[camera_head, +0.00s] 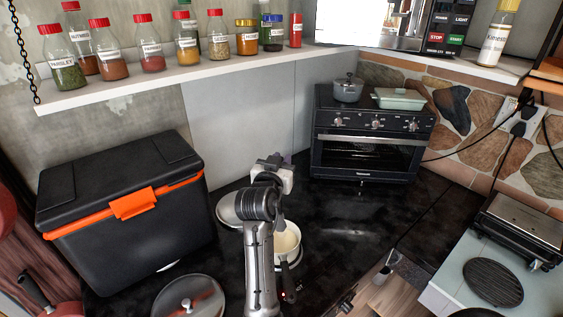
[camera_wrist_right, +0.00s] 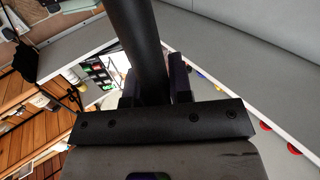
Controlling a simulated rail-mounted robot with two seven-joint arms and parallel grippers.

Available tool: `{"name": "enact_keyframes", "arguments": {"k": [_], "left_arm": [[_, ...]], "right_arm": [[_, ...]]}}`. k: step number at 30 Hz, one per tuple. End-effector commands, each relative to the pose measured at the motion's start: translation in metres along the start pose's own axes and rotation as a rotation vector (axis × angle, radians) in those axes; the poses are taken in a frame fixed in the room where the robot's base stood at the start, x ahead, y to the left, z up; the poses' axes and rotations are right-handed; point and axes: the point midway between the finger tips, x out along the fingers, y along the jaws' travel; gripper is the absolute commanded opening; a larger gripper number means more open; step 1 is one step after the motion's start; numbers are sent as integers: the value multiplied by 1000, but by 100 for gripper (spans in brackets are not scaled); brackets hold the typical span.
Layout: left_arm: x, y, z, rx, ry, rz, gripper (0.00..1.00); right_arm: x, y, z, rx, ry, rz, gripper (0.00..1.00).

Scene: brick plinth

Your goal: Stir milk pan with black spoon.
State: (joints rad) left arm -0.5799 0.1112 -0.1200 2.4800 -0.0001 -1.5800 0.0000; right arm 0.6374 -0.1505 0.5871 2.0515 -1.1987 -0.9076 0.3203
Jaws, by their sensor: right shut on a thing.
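The milk pan (camera_head: 288,232), with pale, creamy contents, stands on the black counter in the head view, just right of my right arm. Its dark handle (camera_head: 288,282) points toward the bottom of the picture. My right gripper (camera_head: 281,207) is over the pan's far side, with the wrist hiding part of the pan. In the right wrist view my gripper (camera_wrist_right: 160,82) is shut on the black spoon (camera_wrist_right: 140,35), whose thick dark handle rises between the jaws. The spoon's lower end is hidden, so I cannot tell whether it touches the pan. My left gripper is not in view.
A black cooler (camera_head: 120,200) stands to the left. A round lid (camera_head: 187,298) lies at the front, and a pale round item (camera_head: 229,208) is left of the wrist. A toaster oven (camera_head: 366,145) stands behind. The counter between oven and pan is clear.

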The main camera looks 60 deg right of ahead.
Motion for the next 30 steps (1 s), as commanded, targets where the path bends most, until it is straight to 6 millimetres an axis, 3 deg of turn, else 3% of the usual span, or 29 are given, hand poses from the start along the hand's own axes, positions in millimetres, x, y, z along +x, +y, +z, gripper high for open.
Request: {"name": "enact_keyframes", "arguments": {"k": [15,30], "left_arm": [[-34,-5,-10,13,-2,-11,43],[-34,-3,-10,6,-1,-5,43]], "right_arm": [[0,0,-49,2,0,0,0],[0,0,-49,0,0,-2,0]]}}
